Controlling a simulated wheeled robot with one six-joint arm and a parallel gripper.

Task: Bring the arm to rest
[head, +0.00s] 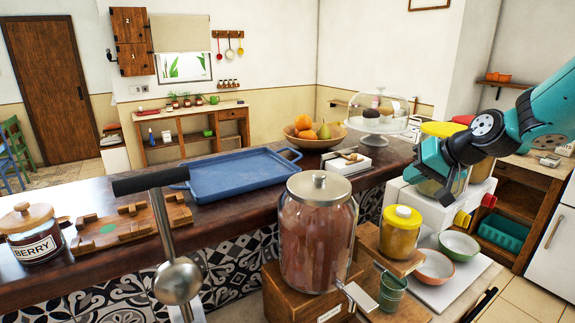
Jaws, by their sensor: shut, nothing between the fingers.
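My arm (535,108), teal with dark joints, reaches in from the right edge. My gripper (441,192) hangs at its end, pointing down in front of a yellow-topped dispenser (443,129) on the right. The fingers are small and dark here, and they appear together with nothing between them. Below the gripper are a white machine body (405,199) and a yellow-lidded jar (400,232). I cannot tell whether the gripper touches any of them.
A tall brown jar (317,235) stands in front, left of the gripper. Two bowls (458,246) sit below right. A dark counter (240,215) holds a blue tray (240,175), a fruit bowl (314,136) and a glass-domed cake stand (381,118).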

